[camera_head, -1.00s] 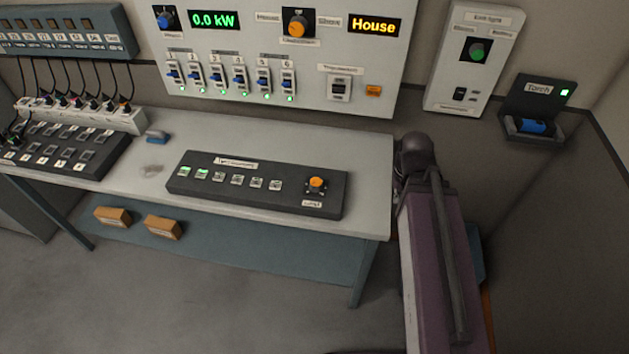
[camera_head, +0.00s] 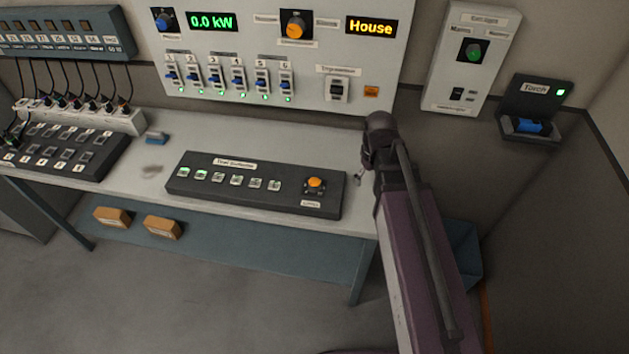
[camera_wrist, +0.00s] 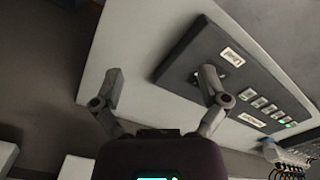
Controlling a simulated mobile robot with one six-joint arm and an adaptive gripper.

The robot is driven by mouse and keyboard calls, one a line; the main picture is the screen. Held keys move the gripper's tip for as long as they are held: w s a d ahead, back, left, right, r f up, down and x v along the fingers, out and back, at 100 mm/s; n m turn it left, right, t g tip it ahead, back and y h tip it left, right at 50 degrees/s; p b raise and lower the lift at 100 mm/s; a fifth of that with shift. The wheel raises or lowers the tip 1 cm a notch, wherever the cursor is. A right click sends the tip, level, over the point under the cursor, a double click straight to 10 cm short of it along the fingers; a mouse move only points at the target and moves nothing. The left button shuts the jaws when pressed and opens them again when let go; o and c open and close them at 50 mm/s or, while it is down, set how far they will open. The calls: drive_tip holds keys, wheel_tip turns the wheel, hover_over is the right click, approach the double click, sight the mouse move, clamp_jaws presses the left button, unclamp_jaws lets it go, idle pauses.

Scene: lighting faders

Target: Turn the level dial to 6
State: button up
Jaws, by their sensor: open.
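The orange level dial (camera_head: 315,183) sits at the right end of a dark control box (camera_head: 222,201) on the grey table, with a white label (camera_head: 311,204) below it. In the wrist view my gripper (camera_wrist: 161,83) is open and empty. Its right finger overlaps the dial end of the box (camera_wrist: 212,32) and hides the dial; its left finger is over bare tabletop. In the head view a fingertip shows just right of the box, apart from the dial. The dial's exact setting is too small to read.
The box has a row of several buttons (camera_head: 236,180), the leftmost ones lit green. A wall panel (camera_head: 225,98) with switches and displays stands behind. A blue block (camera_head: 156,138) lies on the table. The tabletop (camera_head: 345,150) behind the box is clear.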

sight(315, 182)
drive_tip(key=w+a+r+n, duration=0.1)
drive_tip(key=w+a+n, duration=0.2)
drive_tip(key=a+n, duration=0.2)
drive_tip(key=w+a+n+p, duration=0.1)
drive_tip(key=w+a+n, duration=0.2)
drive_tip(key=a, duration=0.8)
drive_tip(key=n, duration=0.2)
drive_tip(key=shift+w+r+n, duration=0.3)
drive_tip(key=shift+r+n, duration=0.1)
drive_tip(key=shift+f, duration=0.1)
wheel_tip(315, 182, down, 14)
drive_tip(key=b, duration=1.3)
drive_tip(key=shift+r, duration=0.2)
drive_tip(key=c, duration=1.2)
